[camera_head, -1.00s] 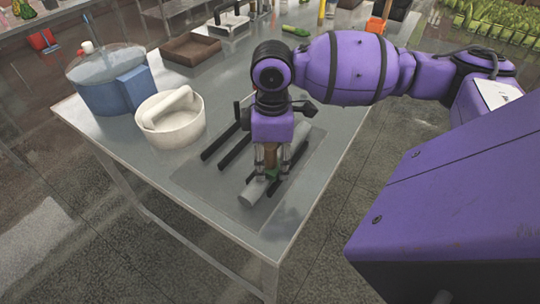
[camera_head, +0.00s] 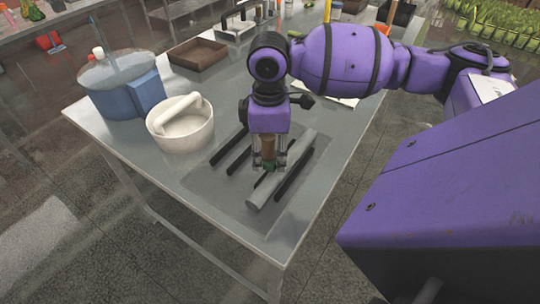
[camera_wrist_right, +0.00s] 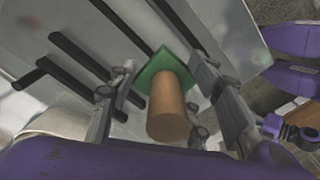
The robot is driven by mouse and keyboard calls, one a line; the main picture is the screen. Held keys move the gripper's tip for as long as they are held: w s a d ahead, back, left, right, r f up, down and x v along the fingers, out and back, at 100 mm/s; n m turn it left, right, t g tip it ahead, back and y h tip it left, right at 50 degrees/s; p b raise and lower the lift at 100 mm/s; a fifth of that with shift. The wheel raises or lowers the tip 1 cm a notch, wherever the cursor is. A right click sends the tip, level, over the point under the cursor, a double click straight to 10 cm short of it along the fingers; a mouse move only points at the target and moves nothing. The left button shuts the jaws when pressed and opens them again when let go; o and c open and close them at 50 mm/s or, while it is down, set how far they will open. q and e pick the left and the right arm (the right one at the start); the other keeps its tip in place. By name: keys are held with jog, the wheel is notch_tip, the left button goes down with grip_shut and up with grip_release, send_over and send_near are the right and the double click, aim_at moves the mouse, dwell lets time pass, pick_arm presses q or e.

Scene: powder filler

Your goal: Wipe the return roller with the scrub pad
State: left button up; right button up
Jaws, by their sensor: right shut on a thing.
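My right gripper (camera_head: 269,160) is shut on the scrub pad, with its fingers on either side of the brown handle (camera_wrist_right: 168,112). The pad's green scrubbing face (camera_wrist_right: 160,68) points down at the table; a sliver of green (camera_head: 268,169) shows in the head view. The pad is just left of the grey cylinder (camera_head: 284,172), which looks like the return roller and lies slantwise on the table mat. Whether the pad touches the roller or a bar is hard to tell. My left gripper is not in view.
Several black bars (camera_head: 229,146) lie beside the roller on the mat. The table's front corner (camera_head: 275,250) is bare.

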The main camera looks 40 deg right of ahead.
aim_at(269, 138)
jog(key=shift+r, duration=0.85)
jog(key=shift+r+p, duration=0.75)
jog(key=shift+p, duration=0.05)
jog(key=shift+w+r, duration=0.1)
jog(key=shift+r, duration=0.45)
jog(key=shift+r+p, duration=0.3)
jog(key=shift+p, duration=0.1)
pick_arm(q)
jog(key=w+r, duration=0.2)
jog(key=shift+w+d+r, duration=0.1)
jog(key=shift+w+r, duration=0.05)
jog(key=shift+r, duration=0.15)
pick_arm(e)
jog(key=shift+f, duration=0.1)
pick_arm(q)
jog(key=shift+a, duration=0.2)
